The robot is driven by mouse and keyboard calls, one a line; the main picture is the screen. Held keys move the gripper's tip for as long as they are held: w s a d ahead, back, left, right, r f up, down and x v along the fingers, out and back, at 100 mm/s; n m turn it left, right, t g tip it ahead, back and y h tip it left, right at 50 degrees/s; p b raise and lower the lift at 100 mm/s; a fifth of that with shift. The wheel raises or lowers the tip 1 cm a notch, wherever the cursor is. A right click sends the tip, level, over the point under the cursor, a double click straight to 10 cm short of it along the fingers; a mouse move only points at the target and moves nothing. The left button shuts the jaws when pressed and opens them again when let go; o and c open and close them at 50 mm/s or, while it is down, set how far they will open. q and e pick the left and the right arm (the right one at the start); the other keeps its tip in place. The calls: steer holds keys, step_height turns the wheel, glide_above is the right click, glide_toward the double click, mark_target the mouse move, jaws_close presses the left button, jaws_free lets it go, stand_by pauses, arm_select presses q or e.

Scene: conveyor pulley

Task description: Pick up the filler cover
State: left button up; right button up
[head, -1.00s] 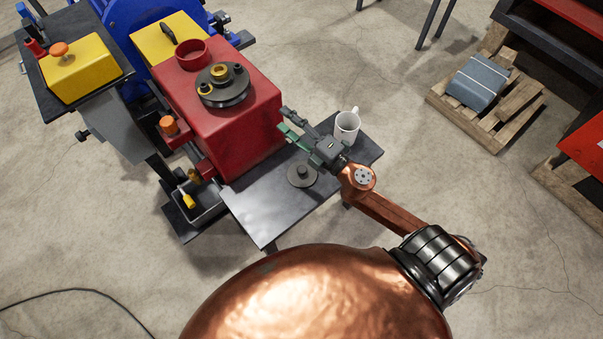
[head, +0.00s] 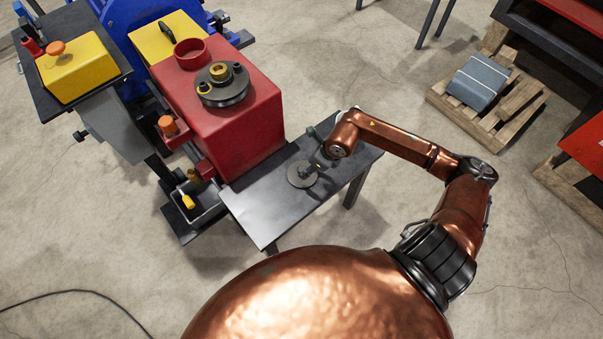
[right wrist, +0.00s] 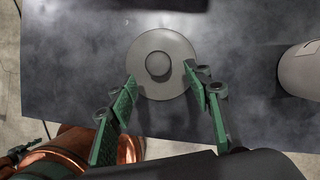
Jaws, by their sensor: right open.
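The filler cover, a flat grey disc with a round knob (head: 302,174), lies on the dark side table (head: 265,215). In the right wrist view the cover (right wrist: 163,45) shows whole, knob up. My right gripper (right wrist: 160,78) is open, its green-padded fingers reaching toward the cover from either side of the knob, with nothing between them. In the head view the gripper (head: 316,158) is partly hidden by my arm at the far right side of the cover.
The red tank (head: 245,125) with a raised red ring (head: 191,50) and a dark pulley-like disc (head: 222,90) stands left of the table.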

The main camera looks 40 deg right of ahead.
mark_target(303, 169)
steer(key=x, duration=0.2)
steer(key=b+x, duration=0.1)
steer(key=x, duration=0.2)
steer(key=shift+w+a, duration=0.2)
steer(key=shift+w, duration=0.2)
steer(key=shift+r, duration=0.1)
jaws_close()
